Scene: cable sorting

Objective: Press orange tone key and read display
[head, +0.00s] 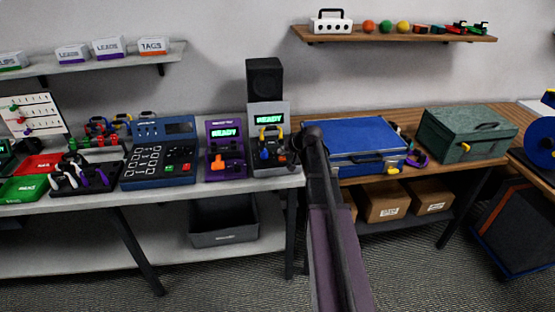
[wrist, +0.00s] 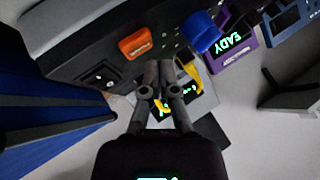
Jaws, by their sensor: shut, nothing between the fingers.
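The grey tone unit (head: 277,168) stands at the right end of the white bench, with a green READY display (head: 269,119). In the wrist view its orange key (wrist: 137,43) lies just beyond and left of my fingertips, apart from them in the picture. A blue key (wrist: 201,33) is to the right of the tips. My gripper (wrist: 159,66) is shut and empty, over the unit's front. In the head view my gripper (head: 296,146) is at the unit's right side. In the wrist view my fingers partly cover the unit's display (wrist: 165,106).
A purple unit (head: 226,150) with its own READY display and orange control stands left of the grey unit. A black speaker (head: 264,79) is behind. A blue case (head: 350,142) lies close on the right. A black switch (wrist: 99,78) shows in the wrist view.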

